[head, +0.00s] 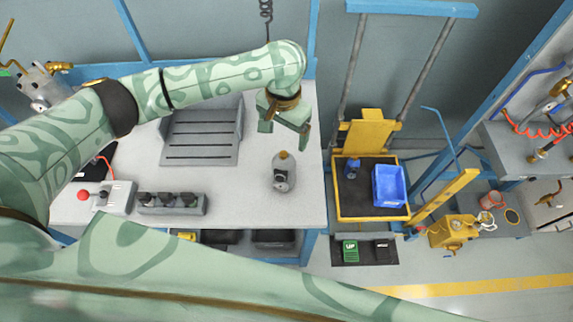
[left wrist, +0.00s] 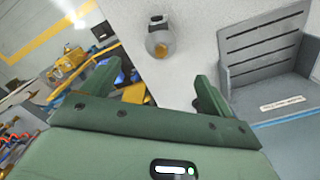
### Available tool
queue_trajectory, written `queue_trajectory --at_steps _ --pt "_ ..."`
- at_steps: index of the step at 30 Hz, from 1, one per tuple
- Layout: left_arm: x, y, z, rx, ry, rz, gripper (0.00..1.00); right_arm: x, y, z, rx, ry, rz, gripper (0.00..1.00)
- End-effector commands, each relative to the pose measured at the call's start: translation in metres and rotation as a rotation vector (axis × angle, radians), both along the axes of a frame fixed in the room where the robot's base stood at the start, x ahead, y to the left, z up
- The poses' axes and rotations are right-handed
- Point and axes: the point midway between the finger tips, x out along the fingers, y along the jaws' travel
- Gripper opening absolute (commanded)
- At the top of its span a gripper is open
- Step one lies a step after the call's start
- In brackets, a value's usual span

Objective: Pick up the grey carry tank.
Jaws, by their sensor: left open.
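The grey carry tank (head: 283,172) stands on the white bench top, right of its middle, with a brass-coloured cap on top and a dark fitting on its front. It also shows in the left wrist view (left wrist: 160,41), beyond the fingers and apart from them. My left gripper (head: 286,133) is open and empty above the bench, behind the tank in the head view. Its two green fingers show spread in the left wrist view (left wrist: 155,85). My right gripper cannot be made out; a green arm part crosses the bottom of the head view.
A grey slatted tray (head: 203,152) lies on the bench (head: 245,208) left of the tank. A control box with a red button (head: 107,196) and a block with several dark knobs (head: 172,204) sit at the front left. A yellow lift platform with a blue bin (head: 389,186) stands to the right.

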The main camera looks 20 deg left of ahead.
Motion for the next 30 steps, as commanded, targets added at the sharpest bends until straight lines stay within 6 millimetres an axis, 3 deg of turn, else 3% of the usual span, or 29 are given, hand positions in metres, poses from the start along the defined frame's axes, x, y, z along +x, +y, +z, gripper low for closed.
queue_trajectory --at_steps 3,9,17,25,30 --pt "-0.001 -0.001 -0.037 -0.001 0.006 0.001 0.86 -0.014 0.0 -0.018 -0.001 0.022 0.001 0.0" --pt "0.0 0.0 -0.079 -0.002 0.002 0.001 0.86 -0.021 0.0 -0.036 -0.002 0.035 0.003 0.0" --pt "0.001 0.0 -0.097 -0.003 -0.001 0.001 0.86 -0.01 0.0 -0.042 0.0 0.019 0.002 0.0" --pt "0.004 0.003 -0.141 -0.002 0.002 0.001 0.86 -0.015 0.0 -0.067 0.0 0.03 0.001 0.0" --pt "0.004 0.003 -0.144 -0.002 -0.002 0.0 0.86 -0.015 0.001 -0.068 0.001 0.03 0.0 0.0"
